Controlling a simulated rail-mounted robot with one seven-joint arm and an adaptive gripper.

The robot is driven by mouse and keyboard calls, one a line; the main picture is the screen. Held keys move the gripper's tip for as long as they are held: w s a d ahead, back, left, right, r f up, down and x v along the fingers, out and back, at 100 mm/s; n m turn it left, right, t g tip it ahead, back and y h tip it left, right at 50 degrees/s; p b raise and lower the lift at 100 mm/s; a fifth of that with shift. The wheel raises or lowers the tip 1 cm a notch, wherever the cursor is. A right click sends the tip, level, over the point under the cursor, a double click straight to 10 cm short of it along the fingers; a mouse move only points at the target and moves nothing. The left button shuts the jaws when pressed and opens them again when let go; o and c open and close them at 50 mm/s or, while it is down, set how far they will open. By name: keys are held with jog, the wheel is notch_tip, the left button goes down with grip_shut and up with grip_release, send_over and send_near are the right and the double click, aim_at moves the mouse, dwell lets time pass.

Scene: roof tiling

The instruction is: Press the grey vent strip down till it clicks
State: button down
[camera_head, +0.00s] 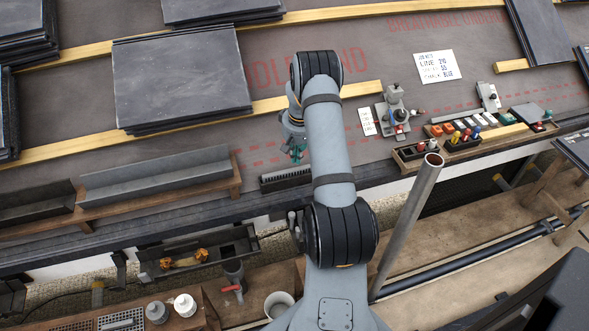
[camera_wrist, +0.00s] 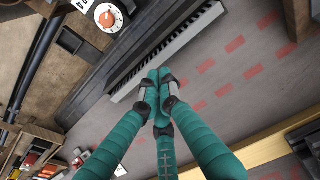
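The grey vent strip (camera_head: 286,178) lies along the eave edge in the head view, with a dark toothed side. In the wrist view the strip (camera_wrist: 180,40) runs diagonally, its light grey face next to a row of black slots. My gripper (camera_head: 296,154) hangs beside the strip in the head view, partly behind my arm. In the wrist view its teal fingers (camera_wrist: 157,83) come together at the tips, shut with nothing seen between them. The tips appear close to the strip's near side; I cannot tell whether they touch it. My arm hides part of the strip's right end.
Slate stacks (camera_head: 180,80) lie on the roof between wooden battens (camera_head: 70,150). Grey troughs (camera_head: 155,178) stand left of the strip. A tool tray (camera_head: 470,140) and a clamp-like tool (camera_head: 396,110) are at right. An upright metal pipe (camera_head: 408,215) stands right of my arm.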

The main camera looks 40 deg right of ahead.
notch_tip(320, 180, up, 6)
jog(key=p, duration=0.4)
dwell(0.4)
notch_tip(320, 180, down, 9)
jog(key=b, duration=0.6)
jog(key=shift+r, duration=0.1)
jog(key=shift+r, duration=0.15)
